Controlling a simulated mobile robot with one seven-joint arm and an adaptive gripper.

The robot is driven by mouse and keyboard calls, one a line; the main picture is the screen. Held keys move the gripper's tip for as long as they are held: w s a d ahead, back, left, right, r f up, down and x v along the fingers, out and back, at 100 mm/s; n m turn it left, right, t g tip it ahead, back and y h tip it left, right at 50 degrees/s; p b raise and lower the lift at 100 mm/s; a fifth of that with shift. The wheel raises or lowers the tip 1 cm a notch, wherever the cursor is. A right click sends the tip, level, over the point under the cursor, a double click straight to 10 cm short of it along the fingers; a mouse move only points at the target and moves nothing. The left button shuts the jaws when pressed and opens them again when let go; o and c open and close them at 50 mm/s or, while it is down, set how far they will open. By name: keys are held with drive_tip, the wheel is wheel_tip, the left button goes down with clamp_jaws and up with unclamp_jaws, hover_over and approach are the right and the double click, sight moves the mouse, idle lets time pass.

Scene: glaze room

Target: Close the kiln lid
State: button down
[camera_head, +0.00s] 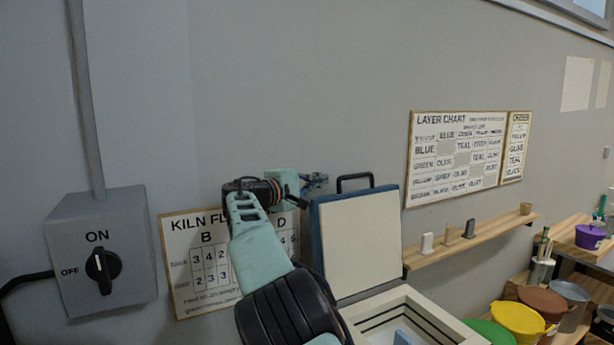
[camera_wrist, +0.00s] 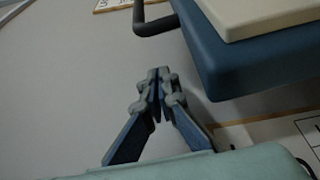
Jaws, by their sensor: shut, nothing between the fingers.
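The kiln lid (camera_head: 361,242) stands open, tilted up close to the wall, with its pale inner face toward me. A dark bar handle (camera_head: 355,178) sticks up from its top edge. The kiln body (camera_head: 408,319) is below it, open at the top, with something light blue partly visible inside. My gripper (camera_head: 318,181) is just left of the lid's top corner, near the handle. In the wrist view my gripper (camera_wrist: 158,98) is shut and empty, the lid's blue edge (camera_wrist: 232,65) is to its right, and the handle (camera_wrist: 156,22) is beyond the fingertips. I see no contact.
A grey switch box (camera_head: 101,262) with an ON/OFF knob is on the wall at left. A kiln chart (camera_head: 190,235) hangs behind my arm. A wooden shelf (camera_head: 470,242) with small pieces runs right of the lid. Several coloured buckets (camera_head: 518,320) stand at lower right.

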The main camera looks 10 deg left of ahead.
drive_tip(key=s+d, duration=0.1)
drive_tip(key=s+d+b, duration=0.1)
drive_tip(key=s, duration=0.1)
drive_tip(key=shift+d+r, duration=0.3)
drive_tip(key=shift+d, duration=0.05)
drive_tip(key=shift+f+b, duration=0.1)
drive_tip(key=shift+b, duration=0.2)
